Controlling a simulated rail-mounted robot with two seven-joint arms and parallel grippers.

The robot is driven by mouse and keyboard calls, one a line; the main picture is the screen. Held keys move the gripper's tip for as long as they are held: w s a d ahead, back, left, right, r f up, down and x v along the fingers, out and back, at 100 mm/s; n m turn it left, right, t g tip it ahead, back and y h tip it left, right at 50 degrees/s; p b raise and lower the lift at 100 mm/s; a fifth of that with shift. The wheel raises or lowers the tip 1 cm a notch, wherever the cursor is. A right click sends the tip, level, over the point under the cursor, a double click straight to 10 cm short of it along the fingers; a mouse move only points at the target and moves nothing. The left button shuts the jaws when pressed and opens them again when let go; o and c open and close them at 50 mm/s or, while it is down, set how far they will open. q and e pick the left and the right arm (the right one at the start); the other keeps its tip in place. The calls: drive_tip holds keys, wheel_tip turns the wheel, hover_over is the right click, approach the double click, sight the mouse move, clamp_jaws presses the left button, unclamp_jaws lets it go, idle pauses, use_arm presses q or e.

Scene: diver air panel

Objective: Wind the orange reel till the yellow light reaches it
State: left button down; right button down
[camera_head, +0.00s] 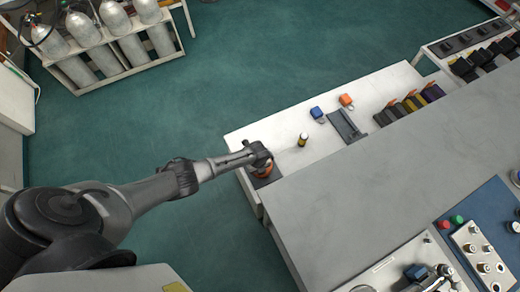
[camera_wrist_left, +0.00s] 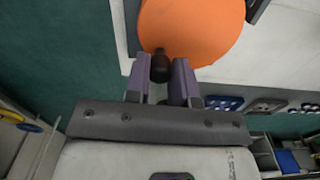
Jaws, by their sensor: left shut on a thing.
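The orange reel (camera_head: 264,171) sits at the left end of the white bench, partly hidden under my left gripper (camera_head: 262,158). In the left wrist view the reel (camera_wrist_left: 200,28) is a large orange disc with a dark crank knob (camera_wrist_left: 160,66) near its edge. There my left gripper's purple-grey fingers (camera_wrist_left: 171,75) stand on both sides of the knob and are shut on it. My right gripper is not in view.
A blue block (camera_head: 316,112), an orange block (camera_head: 346,100) and a dark tray (camera_head: 346,126) lie farther along the bench (camera_head: 270,131). A raised grey counter (camera_head: 390,170) borders it. Grey cylinders (camera_head: 92,37) stand in a rack at upper left.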

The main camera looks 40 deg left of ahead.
use_arm(q)
drive_tip(key=shift+s+a+m, duration=0.1)
drive_tip(key=shift+a+m, duration=0.2)
drive_tip(key=shift+m, duration=0.7)
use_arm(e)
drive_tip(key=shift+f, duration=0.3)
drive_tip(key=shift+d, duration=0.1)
use_arm(q)
drive_tip(key=c, duration=1)
unclamp_jaws()
drive_tip(key=shift+o, duration=0.2)
drive_tip(key=shift+r, duration=0.1)
drive_tip(key=shift+r, duration=0.25)
wheel_tip(320, 180, up, 13)
drive_tip(key=p, duration=0.3)
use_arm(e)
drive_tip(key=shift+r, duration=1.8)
